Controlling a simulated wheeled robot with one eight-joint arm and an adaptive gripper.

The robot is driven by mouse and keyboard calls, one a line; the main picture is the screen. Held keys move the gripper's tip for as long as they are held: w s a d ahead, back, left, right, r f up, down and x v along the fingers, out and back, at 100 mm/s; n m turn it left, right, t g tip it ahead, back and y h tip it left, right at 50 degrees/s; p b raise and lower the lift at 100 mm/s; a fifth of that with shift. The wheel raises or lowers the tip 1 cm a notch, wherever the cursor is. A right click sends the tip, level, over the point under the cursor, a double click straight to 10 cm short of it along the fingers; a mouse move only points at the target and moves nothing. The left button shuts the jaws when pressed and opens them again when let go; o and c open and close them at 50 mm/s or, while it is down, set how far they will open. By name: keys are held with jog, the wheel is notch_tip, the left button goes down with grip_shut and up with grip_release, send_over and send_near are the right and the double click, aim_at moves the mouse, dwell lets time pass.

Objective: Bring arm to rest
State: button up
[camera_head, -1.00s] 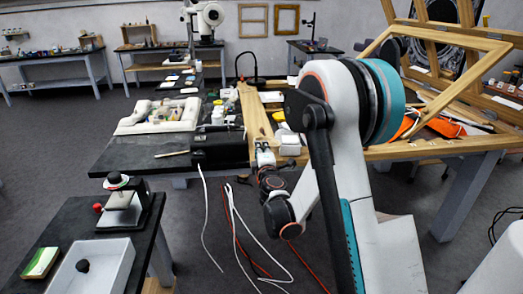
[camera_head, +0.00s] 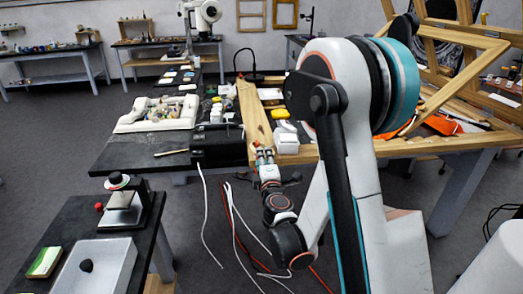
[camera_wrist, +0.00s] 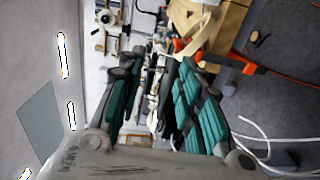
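My gripper (camera_head: 264,156) is at the end of my arm, in the middle of the head view, close to the front edge of the long workbench (camera_head: 130,158). In the wrist view, the two teal-padded fingers of my gripper (camera_wrist: 157,92) stand apart with a gap between them. Nothing is held in the gap; the bench and its items show beyond it. My arm fills the right middle of the head view and hides part of the bench.
A white container (camera_head: 286,143) and a black box (camera_head: 217,145) sit on the bench near my gripper. A wooden frame (camera_head: 455,75) leans at the right. A white tray (camera_head: 98,268) lies on the near-left table. Cables (camera_head: 240,225) trail on the floor.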

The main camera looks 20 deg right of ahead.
jog(key=s+d+r+m+g+h+b, duration=0.15)
jog(key=s+r+m+g, duration=0.4)
jog(key=s+m, duration=0.55)
jog(key=s+a+f+m+g+y, duration=0.1)
jog(key=s+a, duration=0.4)
jog(key=s, duration=0.6)
jog(key=s+a+f+m+g+y, duration=0.1)
jog(key=s+a+m+g+y, duration=0.2)
jog(key=s, duration=0.7)
jog(key=shift+s+a+g+y, duration=0.45)
jog(key=shift+a+y, duration=0.3)
jog(key=shift+a, duration=0.2)
jog(key=shift+f, duration=0.1)
